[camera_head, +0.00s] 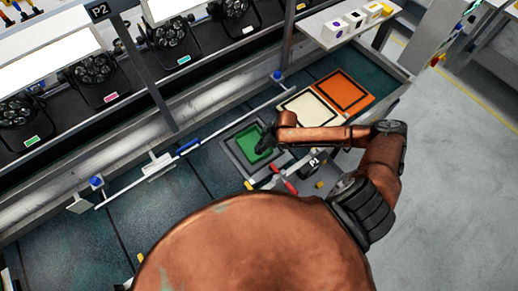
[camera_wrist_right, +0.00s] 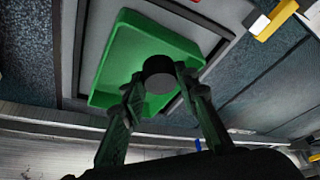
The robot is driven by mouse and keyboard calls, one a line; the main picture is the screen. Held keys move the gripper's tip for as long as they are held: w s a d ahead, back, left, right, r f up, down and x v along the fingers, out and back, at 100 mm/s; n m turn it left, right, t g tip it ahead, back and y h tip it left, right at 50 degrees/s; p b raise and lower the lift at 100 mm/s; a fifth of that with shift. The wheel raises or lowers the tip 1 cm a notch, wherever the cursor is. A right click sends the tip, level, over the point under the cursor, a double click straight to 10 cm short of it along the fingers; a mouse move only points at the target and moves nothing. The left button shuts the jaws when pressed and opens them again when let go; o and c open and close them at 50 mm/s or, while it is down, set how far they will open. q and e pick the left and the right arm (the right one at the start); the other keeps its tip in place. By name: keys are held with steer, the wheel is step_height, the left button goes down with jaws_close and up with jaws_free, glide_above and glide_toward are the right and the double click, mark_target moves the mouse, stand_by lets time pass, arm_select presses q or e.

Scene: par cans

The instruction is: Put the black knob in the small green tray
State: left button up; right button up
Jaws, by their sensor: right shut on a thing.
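The small green tray (camera_head: 246,136) lies in a grey square frame on the dark bench. My right gripper (camera_head: 266,143) reaches over the tray's right side in the head view. In the right wrist view, the fingers of my right gripper (camera_wrist_right: 160,92) are shut on the black knob (camera_wrist_right: 159,68). The knob shows against the inside of the green tray (camera_wrist_right: 118,65); I cannot tell whether it touches the floor. The knob cannot be made out in the head view. My left gripper is not in view.
A cream square (camera_head: 297,112) and an orange square (camera_head: 354,84) lie behind and right of the tray. A red-handled tool (camera_head: 290,187) lies in front. A rail with blue knobs (camera_head: 277,75) runs behind. The bench left of the tray is mostly clear.

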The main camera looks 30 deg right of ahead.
steer(key=shift+w+f, duration=0.55)
steer(key=shift+w+f+p, duration=0.15)
steer(key=shift+f+p, duration=0.15)
steer(key=shift+f, duration=1.45)
steer(key=shift+f, duration=0.15)
steer(key=o, duration=0.7)
steer(key=shift+c, duration=0.2)
steer(key=v, duration=1.2)
